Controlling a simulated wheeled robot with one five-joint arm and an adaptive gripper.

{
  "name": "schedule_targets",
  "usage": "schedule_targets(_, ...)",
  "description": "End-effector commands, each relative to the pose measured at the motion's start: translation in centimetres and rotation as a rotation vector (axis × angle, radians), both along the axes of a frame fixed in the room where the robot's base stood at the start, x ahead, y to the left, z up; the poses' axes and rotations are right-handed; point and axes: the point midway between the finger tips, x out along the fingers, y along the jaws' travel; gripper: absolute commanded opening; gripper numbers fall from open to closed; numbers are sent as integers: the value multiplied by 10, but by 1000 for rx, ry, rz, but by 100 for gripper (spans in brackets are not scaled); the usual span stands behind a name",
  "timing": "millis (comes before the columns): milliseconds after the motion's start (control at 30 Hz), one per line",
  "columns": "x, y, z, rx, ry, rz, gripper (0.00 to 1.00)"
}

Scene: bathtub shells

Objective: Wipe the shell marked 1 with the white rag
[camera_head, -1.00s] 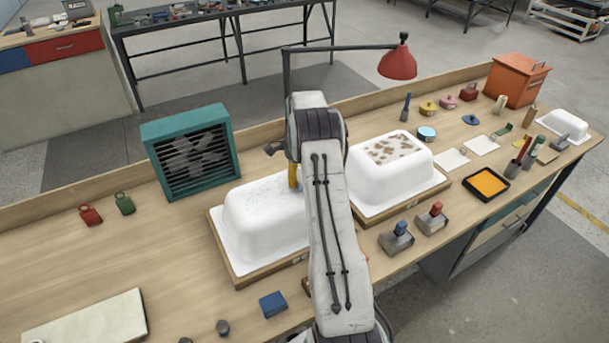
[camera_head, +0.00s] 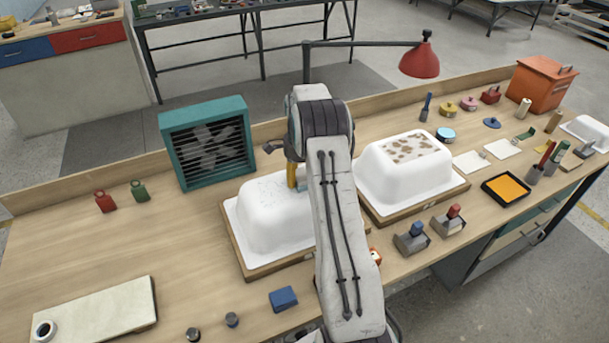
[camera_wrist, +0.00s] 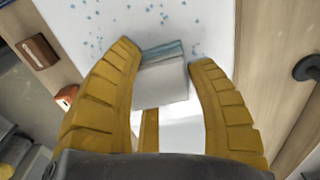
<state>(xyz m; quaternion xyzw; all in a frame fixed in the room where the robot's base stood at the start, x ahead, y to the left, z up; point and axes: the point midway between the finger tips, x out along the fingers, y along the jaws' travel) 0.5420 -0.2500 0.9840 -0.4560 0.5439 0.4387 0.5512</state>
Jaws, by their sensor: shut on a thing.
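Two white bathtub shells lie upturned on wooden boards. The left shell (camera_head: 265,220) has faint blue specks on top, which the wrist view shows too (camera_wrist: 215,20). The right shell (camera_head: 410,180) has brown patches on top. I cannot read a number on either shell. My gripper (camera_wrist: 165,75) is over the left shell, its yellow fingers shut on a pale folded piece with a bluish far edge, apparently the white rag (camera_wrist: 163,85). The rag is at or just above the shell's top; contact is not clear. My arm hides the left shell's right part.
A teal fan (camera_head: 207,142) stands behind the left shell. A red lamp (camera_head: 420,62) reaches over the bench from behind. A blue block (camera_head: 283,299) and two stamp-like tools (camera_head: 412,237) lie in front.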

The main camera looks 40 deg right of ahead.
Motion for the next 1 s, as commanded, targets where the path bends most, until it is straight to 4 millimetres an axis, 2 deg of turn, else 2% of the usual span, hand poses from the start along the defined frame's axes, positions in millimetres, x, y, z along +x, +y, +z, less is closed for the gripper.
schedule_targets(1000,9,51,-4,4,4,3,20)
